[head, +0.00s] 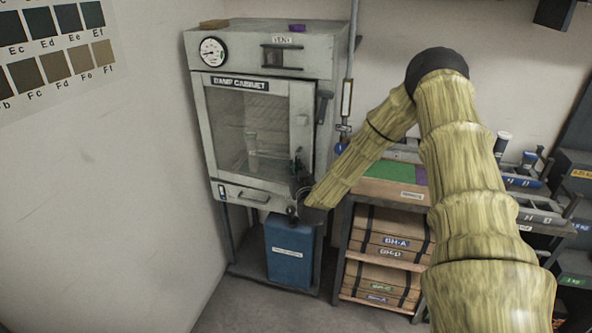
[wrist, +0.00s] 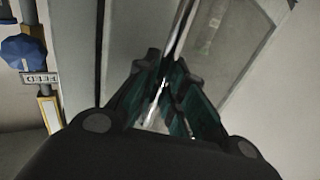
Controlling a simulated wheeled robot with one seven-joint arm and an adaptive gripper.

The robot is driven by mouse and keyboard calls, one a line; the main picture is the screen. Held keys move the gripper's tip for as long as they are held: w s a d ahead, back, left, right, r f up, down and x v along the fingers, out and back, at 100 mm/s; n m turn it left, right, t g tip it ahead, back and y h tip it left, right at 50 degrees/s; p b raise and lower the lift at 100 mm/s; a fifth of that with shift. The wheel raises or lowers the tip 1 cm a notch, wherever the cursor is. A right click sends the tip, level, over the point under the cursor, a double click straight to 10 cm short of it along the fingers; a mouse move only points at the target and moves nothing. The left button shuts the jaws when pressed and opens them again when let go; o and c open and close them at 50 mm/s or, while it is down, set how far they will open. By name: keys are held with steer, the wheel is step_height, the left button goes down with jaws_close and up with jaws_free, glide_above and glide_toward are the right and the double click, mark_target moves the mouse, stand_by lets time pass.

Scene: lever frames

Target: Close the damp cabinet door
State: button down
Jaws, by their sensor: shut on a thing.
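The damp cabinet (head: 262,58) is a light grey metal box on a stand, with a round gauge and a vent on top. Its door (head: 302,118) has a glass pane, with a jar visible behind it. My gripper (head: 300,185) is at the door's lower right edge. In the wrist view my gripper (wrist: 165,95) is shut around a thin bright upright strip at the door edge, with the pane (wrist: 215,45) to the right.
A dark latch handle (head: 323,106) shows on the cabinet's right side. A blue bin (head: 288,255) stands beneath. A workbench (head: 375,190) with wooden boxes (head: 385,240) below stands to the right. A pipe (head: 349,70) runs up the wall. The left wall is close; floor is clear in front.

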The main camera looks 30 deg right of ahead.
mark_target(303, 163)
steer(key=w+d, duration=0.1)
steer(key=w+d+b, duration=0.1)
steer(key=d, duration=0.1)
steer(key=shift+w+d, duration=0.15)
steer(key=shift+d, duration=0.15)
steer(key=shift+w+d+r, duration=0.15)
steer(key=shift+d+r, duration=0.05)
steer(key=c, duration=1.5)
jaws_free()
steer(key=shift+d, duration=0.2)
steer(key=shift+f, duration=0.1)
steer(key=shift+a, duration=0.15)
steer(key=v, duration=1.2)
